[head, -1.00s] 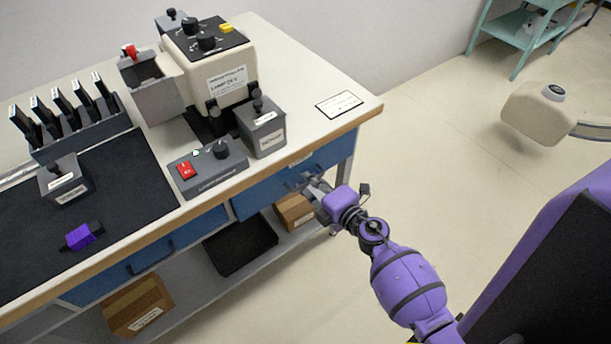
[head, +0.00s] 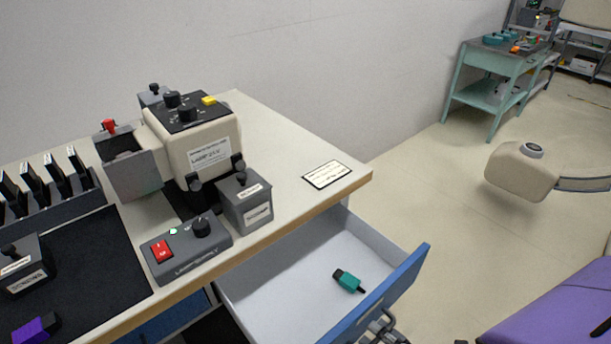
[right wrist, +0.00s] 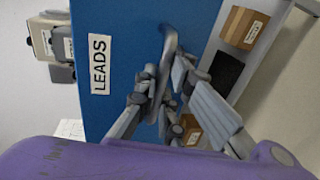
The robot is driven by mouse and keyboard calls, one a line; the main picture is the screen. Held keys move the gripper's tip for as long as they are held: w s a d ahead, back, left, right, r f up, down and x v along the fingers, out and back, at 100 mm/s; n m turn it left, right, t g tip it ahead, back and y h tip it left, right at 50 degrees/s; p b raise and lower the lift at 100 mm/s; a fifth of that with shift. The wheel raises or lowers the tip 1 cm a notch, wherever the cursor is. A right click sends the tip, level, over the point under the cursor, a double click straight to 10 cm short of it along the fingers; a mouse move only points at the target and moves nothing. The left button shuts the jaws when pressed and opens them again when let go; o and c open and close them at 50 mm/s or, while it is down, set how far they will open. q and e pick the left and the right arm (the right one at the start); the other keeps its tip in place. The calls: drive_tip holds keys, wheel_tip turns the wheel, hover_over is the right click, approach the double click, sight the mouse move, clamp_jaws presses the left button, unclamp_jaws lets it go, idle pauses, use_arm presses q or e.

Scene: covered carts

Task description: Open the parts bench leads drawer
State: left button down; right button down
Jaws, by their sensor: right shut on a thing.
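The leads drawer (head: 401,291) stands pulled out from under the right end of the bench (head: 250,245), its white inside showing in the head view. A teal plug-like part (head: 348,281) lies in it. In the right wrist view the blue drawer front (right wrist: 110,30) carries a "LEADS" label (right wrist: 99,64) and a grey bar handle (right wrist: 168,60). My right gripper (right wrist: 160,88) is shut on that handle; it also shows at the bottom edge of the head view (head: 382,328), partly cut off. My left gripper is not in view.
On the bench top are a cream lamp unit (head: 195,145), a grey box with a switch (head: 245,203), a control box with a red switch (head: 187,245) and a label card (head: 327,175). Open floor lies to the right, with a cream rounded object (head: 522,172) there.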

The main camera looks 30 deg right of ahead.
drive_tip(key=shift+f+b+v, duration=0.2)
drive_tip(key=shift+v, duration=0.8)
drive_tip(key=shift+f+b+v, duration=0.15)
drive_tip(key=shift+f+v, duration=0.05)
drive_tip(key=shift+v, duration=0.75)
drive_tip(key=shift+s, duration=0.1)
drive_tip(key=c, duration=2.1)
unclamp_jaws()
drive_tip(key=v, duration=1.2)
drive_tip(key=shift+r, duration=0.1)
